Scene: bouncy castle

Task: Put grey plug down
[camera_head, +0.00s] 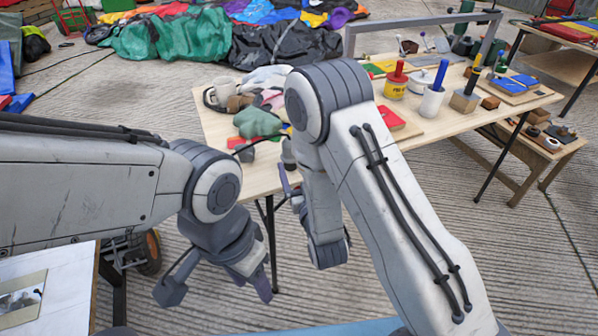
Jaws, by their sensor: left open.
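My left gripper (216,290) hangs low in front of the wooden table, its two fingers spread wide apart with nothing between them. My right gripper (288,185) is near the table's front edge, mostly hidden behind my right arm; I cannot tell whether its fingers are apart or hold something. A small dark grey piece (245,153) lies at the table's front edge beside a green cloth; I cannot tell whether it is the grey plug. No other thing shows clearly as the plug.
A lower bench (545,145) stands right. Crumpled coloured fabric (170,38) lies behind. A white board (60,285) is at lower left.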

